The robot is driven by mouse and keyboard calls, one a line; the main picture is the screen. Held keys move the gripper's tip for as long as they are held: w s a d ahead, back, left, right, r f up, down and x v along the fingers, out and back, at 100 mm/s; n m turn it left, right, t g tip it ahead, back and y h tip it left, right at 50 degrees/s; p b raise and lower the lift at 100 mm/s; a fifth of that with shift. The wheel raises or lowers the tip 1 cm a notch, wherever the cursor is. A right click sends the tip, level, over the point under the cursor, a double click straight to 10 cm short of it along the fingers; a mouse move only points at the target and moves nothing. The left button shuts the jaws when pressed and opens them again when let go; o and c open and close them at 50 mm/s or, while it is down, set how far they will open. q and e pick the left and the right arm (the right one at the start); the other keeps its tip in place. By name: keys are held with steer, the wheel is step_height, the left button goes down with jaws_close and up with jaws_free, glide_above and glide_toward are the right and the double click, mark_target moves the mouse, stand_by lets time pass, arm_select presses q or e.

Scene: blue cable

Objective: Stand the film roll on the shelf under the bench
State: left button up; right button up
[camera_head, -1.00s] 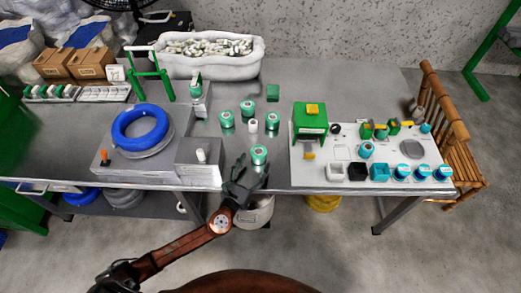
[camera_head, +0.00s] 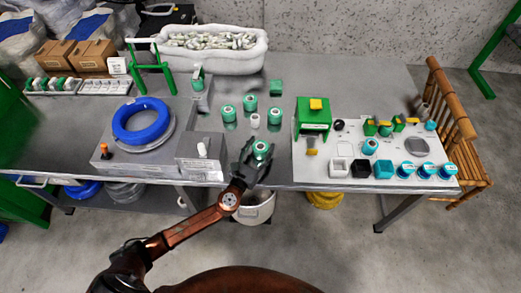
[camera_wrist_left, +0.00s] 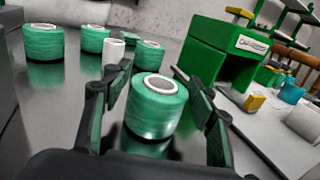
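Several green film rolls with white cores stand on the metal bench (camera_head: 310,75). The nearest film roll (camera_head: 262,148) is upright by the front edge and also shows in the left wrist view (camera_wrist_left: 156,108). My left gripper (camera_head: 256,153) is open around it, one finger on each side. In the left wrist view, my left gripper (camera_wrist_left: 160,100) shows gaps between the fingers and the roll, with the roll still on the bench top. The lower shelf (camera_head: 152,204) shows partly under the bench at the left. My right gripper is not in view.
A small white cylinder (camera_head: 254,121) stands just behind the nearest roll. A green box (camera_head: 313,119) on a white board is to the right. A grey block with a blue cable coil (camera_head: 141,120) is to the left. A white bucket (camera_head: 257,207) is below the front edge.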

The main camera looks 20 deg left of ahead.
arm_select(q)
steer(key=c, duration=0.9)
steer(key=shift+c, duration=0.5)
steer(key=shift+r, duration=0.2)
